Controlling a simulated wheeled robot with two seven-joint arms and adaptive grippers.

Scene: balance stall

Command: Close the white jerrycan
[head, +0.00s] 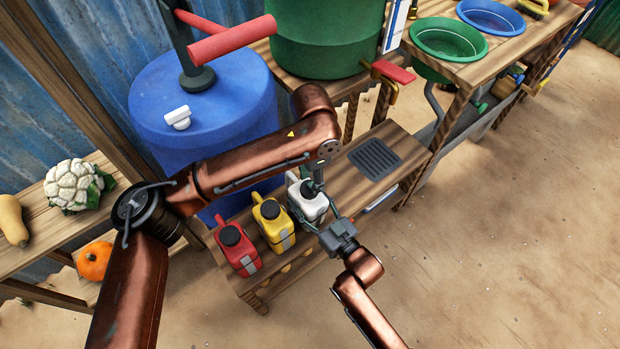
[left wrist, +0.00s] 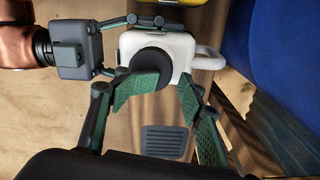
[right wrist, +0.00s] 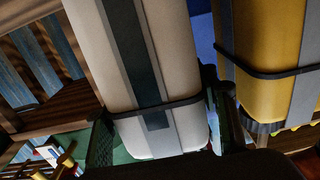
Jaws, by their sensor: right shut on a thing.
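The white jerrycan (head: 308,208) stands on the low wooden bench, at the right end of a row of cans. A round black cap (left wrist: 152,68) shows on its top in the left wrist view. My right gripper (head: 314,205) is shut on the can's body, which fills the right wrist view (right wrist: 178,70) between the fingers. My left gripper (head: 314,187) reaches down from above over the can's top. Its fingers stand on either side of the cap, apart, with a gap at one side. Whether the cap is fully seated is hidden.
A yellow jerrycan (head: 273,222) stands close beside the white one, with a red jerrycan (head: 238,250) beyond it. A dark grate (head: 375,158) lies on the bench to the right. A large blue barrel (head: 225,120) stands close behind. The sandy floor to the right is clear.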

